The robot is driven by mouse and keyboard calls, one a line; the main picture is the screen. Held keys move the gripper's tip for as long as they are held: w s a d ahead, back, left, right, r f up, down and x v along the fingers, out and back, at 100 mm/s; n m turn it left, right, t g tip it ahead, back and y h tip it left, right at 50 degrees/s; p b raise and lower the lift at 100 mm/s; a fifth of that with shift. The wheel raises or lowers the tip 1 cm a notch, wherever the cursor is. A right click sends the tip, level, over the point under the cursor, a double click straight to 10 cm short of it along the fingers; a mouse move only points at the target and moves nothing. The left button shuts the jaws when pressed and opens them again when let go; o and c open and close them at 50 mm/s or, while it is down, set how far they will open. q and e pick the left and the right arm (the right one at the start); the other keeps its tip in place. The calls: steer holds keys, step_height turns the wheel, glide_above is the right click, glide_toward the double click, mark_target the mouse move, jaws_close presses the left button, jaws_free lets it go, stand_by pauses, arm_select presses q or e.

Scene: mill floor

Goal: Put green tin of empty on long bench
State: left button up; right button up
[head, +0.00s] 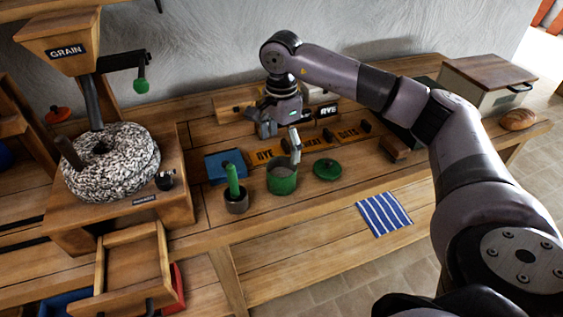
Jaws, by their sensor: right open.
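The green tin (283,184) stands upright and without a lid on the wooden bench top (310,203), near the middle. Its open top shows a greyish inside; I cannot tell whether that is contents or bare metal. My right gripper (280,141) is open and points down just above and behind the tin. One finger overlaps the tin's rim in the picture, and I cannot tell whether it touches. A green lid (327,168) lies to the right of the tin. A lower wooden surface (320,248) runs along the front. My left gripper is not in view.
A dark cup with a green handle (235,196) stands close left of the tin, with a blue box (226,165) behind it. Lettered wooden strips (266,154) lie behind. A striped cloth (383,214) lies right; a grain mill (112,165) stands left. A bread loaf (517,120) is far right.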

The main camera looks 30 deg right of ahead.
step_height(320, 180, up, 3)
steer(key=shift+r, duration=0.2)
steer(key=shift+f, duration=0.1)
stand_by(0.4)
